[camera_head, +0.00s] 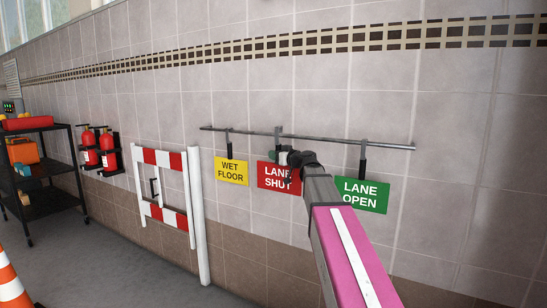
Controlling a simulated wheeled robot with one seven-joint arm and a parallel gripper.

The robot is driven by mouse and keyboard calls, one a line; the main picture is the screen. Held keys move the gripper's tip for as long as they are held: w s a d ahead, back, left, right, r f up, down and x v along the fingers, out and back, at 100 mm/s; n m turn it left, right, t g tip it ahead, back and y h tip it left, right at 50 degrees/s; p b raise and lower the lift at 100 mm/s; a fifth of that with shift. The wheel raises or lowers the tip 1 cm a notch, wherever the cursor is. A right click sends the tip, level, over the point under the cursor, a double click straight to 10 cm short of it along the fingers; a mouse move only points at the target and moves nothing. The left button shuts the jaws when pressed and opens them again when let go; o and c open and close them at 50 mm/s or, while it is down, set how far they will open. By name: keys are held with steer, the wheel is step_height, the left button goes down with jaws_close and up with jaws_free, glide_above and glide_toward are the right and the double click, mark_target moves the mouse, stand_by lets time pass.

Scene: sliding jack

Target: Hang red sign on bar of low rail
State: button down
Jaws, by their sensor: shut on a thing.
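The red sign (272,182), reading "LANE SHUT", is at the middle of the view, just below a grey metal bar (330,140) along the tiled wall. A dark hanger strip (278,132) rises above the sign to the bar; I cannot tell whether it bears on the bar. My gripper (288,158) is at the sign's top right, shut on the red sign, its fingers mostly hidden by my own arm. A yellow "WET FLOOR" sign (231,171) hangs to the left, and a green "LANE OPEN" sign (362,194) to the right.
A red-and-white barrier (163,158) with a white post (199,220) stands left of the signs. Red extinguishers (106,142) are on the wall beyond. A black shelf cart (45,190) and an orange cone (10,285) are at far left. The wall right of the bar is clear.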

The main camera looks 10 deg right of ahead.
steer(key=w+d+f, duration=0.2)
steer(key=w+d, duration=0.1)
steer(key=w, duration=0.2)
steer(key=shift+d+f, duration=0.4)
stand_by(0.6)
steer(key=shift+w, duration=0.1)
steer(key=c, duration=0.8)
jaws_free()
